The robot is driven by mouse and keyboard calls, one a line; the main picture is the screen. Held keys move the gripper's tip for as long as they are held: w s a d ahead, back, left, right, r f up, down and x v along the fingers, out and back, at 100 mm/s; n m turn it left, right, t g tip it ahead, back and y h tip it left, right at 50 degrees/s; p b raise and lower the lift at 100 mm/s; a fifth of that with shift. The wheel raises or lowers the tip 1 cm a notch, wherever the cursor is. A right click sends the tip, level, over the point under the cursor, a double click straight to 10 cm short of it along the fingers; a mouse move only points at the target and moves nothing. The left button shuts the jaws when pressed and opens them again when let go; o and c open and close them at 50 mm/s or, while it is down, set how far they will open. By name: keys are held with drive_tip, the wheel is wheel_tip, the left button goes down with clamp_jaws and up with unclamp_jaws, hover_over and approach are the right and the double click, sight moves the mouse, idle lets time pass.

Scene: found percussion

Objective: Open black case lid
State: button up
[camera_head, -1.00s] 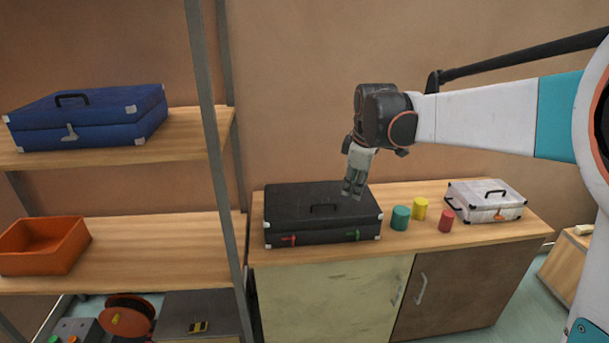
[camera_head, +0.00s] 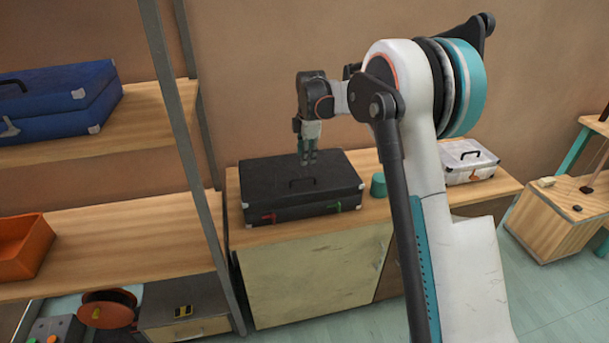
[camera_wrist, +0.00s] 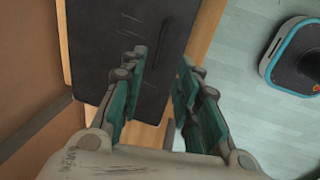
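The black case (camera_head: 270,197) lies shut on the wooden cabinet top, with a handle (camera_head: 301,182) on its lid, a red latch (camera_head: 269,217) and a green latch (camera_head: 337,206) on its front, and pale corners. My gripper (camera_head: 308,162) points down above the rear part of the lid. In the wrist view the case lid (camera_wrist: 125,35) lies below and beyond the fingers, and my gripper (camera_wrist: 160,80) has its fingers apart with nothing between them. I cannot tell exactly how high the fingertips are above the lid.
A green cylinder (camera_head: 379,185) stands right of the case. A white case (camera_head: 469,160) is further right, partly behind my arm. A shelf post (camera_head: 190,150) rises left of the cabinet, with a blue case (camera_head: 60,105) and an orange bin (camera_head: 22,248) on the shelves.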

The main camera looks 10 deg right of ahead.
drive_tip(key=f+b, duration=0.1)
drive_tip(key=f, duration=0.2)
drive_tip(key=w+f+b, duration=0.1)
drive_tip(key=f, duration=0.2)
drive_tip(key=w+f+b, duration=0.1)
drive_tip(key=f, duration=0.3)
clamp_jaws()
